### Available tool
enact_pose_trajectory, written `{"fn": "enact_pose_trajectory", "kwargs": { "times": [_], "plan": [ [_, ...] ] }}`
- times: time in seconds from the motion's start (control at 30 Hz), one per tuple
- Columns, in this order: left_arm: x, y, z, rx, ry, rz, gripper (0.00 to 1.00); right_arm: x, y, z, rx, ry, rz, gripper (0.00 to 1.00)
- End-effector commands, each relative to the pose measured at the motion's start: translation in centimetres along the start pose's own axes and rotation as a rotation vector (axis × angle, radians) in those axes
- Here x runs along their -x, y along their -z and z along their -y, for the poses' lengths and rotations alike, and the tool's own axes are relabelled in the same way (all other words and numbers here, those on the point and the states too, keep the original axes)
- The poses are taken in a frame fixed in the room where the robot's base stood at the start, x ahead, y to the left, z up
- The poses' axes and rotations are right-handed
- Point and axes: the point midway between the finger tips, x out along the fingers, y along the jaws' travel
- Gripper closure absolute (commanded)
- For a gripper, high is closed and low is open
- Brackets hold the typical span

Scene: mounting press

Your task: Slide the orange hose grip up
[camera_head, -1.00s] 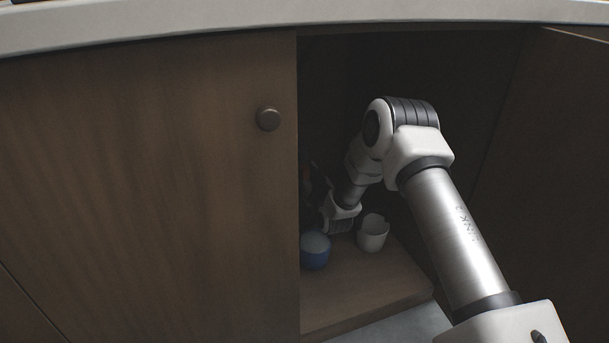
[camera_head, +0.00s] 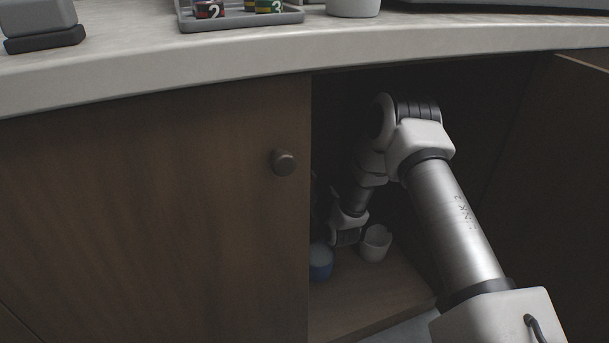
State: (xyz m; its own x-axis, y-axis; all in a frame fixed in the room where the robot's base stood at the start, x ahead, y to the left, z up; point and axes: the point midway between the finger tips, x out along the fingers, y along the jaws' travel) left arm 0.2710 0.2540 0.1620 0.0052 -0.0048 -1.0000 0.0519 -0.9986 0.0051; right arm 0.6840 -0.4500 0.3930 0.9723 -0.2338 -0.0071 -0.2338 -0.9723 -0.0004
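No orange hose grip can be made out in the head view. My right arm reaches from the lower right into the dark open cabinet. Its wrist is deep inside, above the cabinet floor (camera_head: 375,297). The fingers of my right gripper are hidden in shadow and behind the wrist and the closed door's edge, so I cannot see what they touch. My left gripper is not in the picture.
A closed wooden door (camera_head: 160,210) with a round knob (camera_head: 284,162) covers the cabinet's left side. Inside stand a blue cup (camera_head: 320,262) and a white cup (camera_head: 375,244), close to my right wrist. Above, the counter (camera_head: 420,40) holds a grey tray (camera_head: 240,20) with numbered items.

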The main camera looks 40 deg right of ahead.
Motion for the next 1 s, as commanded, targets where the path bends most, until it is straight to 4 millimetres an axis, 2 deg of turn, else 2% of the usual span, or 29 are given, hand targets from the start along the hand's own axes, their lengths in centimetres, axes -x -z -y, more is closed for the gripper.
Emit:
{"fn": "enact_pose_trajectory", "kwargs": {
  "times": [0.1,0.13,0.17,0.2,0.57,0.67,1.0],
  "plan": [
    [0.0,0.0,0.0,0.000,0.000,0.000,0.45,-0.1,0.4,0.0,0.000,-0.001,-0.011,1.00],
    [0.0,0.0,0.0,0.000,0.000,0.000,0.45,-0.1,0.4,0.0,0.000,-0.001,-0.012,0.66],
    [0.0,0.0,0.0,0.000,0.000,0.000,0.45,-0.1,0.4,0.0,0.000,-0.001,-0.012,0.55],
    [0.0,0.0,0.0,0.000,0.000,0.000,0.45,-0.1,0.4,0.0,0.000,-0.001,-0.011,0.50],
    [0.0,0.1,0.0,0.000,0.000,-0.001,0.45,0.5,0.1,0.0,-0.001,0.000,-0.005,0.50],
    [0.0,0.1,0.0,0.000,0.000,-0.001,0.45,2.0,0.1,0.0,-0.001,0.000,-0.003,0.50],
    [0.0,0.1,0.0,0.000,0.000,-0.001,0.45,10.2,0.0,0.0,-0.003,0.000,-0.003,0.50]
  ]
}}
